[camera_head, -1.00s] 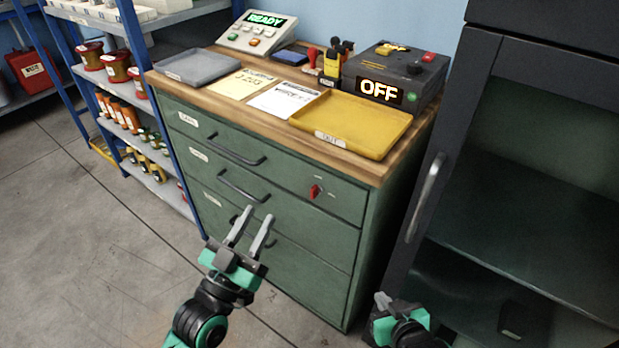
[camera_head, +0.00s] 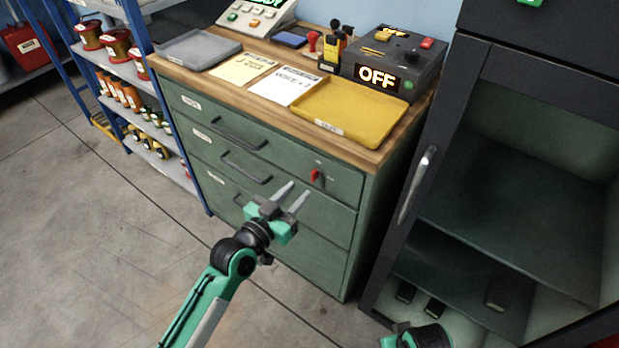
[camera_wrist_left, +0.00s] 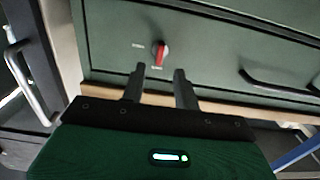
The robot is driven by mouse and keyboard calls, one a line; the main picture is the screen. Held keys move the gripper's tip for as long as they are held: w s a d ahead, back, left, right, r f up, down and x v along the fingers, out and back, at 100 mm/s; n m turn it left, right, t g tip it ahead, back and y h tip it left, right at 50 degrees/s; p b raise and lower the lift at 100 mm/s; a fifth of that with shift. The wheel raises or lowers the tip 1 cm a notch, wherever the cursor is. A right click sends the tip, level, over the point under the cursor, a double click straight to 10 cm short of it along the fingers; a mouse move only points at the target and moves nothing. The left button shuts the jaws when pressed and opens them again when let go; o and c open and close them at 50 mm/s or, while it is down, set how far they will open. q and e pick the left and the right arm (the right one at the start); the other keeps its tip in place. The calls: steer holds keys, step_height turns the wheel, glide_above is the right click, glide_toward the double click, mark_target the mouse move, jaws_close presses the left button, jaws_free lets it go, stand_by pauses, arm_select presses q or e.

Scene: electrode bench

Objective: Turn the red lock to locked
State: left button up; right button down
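The red lock (camera_head: 316,175) is a small knob on the right part of the top drawer front of the green cabinet (camera_head: 330,217). It also shows in the left wrist view (camera_wrist_left: 160,52), just beyond the fingertips and between their lines, its red handle along the picture's vertical. My left gripper (camera_head: 297,193) is open and empty, a little below and left of the lock in the head view, apart from it. Its fingers also show in the left wrist view (camera_wrist_left: 156,72). My right gripper (camera_head: 400,338) is only partly in view at the bottom edge; its fingers cannot be made out.
The cabinet top carries a yellow tray (camera_head: 350,112), a grey tray (camera_head: 196,50), papers and a box reading OFF (camera_head: 392,72). A dark glass-fronted cabinet (camera_head: 455,120) with a handle stands to the right. A blue shelf (camera_head: 150,110) stands left. Drawer handles (camera_head: 240,135) protrude.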

mark_target(311, 177)
arm_select(q)
steer(key=x, duration=0.6)
steer(key=shift+c, duration=0.4)
jaws_close()
